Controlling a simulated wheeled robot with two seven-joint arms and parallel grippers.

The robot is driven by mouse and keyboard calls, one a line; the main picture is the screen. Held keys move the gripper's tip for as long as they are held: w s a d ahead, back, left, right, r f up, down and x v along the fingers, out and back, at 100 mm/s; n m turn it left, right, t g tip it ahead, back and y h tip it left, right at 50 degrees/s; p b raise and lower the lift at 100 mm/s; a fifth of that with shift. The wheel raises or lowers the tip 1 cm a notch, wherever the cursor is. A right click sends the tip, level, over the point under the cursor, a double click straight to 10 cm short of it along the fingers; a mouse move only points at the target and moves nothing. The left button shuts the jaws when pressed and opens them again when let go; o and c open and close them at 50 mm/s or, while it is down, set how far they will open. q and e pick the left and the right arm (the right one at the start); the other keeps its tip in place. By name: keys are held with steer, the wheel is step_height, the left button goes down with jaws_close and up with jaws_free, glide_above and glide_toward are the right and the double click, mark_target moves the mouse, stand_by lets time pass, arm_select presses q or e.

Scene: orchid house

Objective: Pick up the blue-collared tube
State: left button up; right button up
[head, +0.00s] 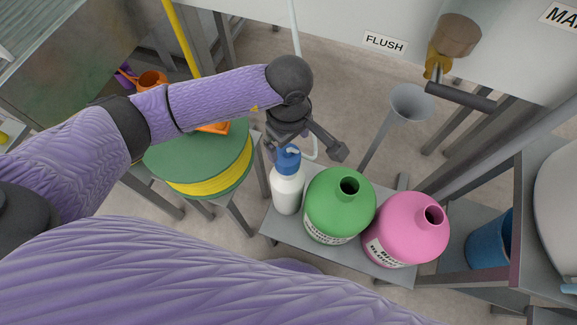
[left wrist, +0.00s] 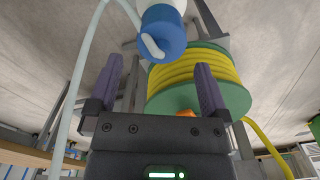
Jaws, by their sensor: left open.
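The pale tube (head: 293,25) hangs from above, passes behind my left gripper and bends into a blue collar (head: 287,159) on the neck of a white bottle (head: 287,190). In the left wrist view the tube (left wrist: 78,85) runs up the left side and loops over to the blue collar (left wrist: 166,40), which lies beyond the fingertips, roughly between their lines. My left gripper (head: 306,149) is open and empty just above and behind the collar; its spread fingers also show in the left wrist view (left wrist: 160,78). My right gripper is not in view.
A green bottle (head: 338,207) and a pink bottle (head: 407,228) stand close right of the white one on a grey bench (head: 270,222). A green reel with yellow hose (head: 213,183) is at left. A grey funnel (head: 411,103) stands behind.

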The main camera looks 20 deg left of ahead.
mark_target(288, 151)
arm_select(q)
step_height(288, 151, down, 7)
steer(key=b, duration=0.3)
steer(key=shift+s+r, duration=0.1)
steer(key=shift+r, duration=0.3)
steer(key=shift+c, duration=0.9)
steer(key=c, duration=0.9)
jaws_close()
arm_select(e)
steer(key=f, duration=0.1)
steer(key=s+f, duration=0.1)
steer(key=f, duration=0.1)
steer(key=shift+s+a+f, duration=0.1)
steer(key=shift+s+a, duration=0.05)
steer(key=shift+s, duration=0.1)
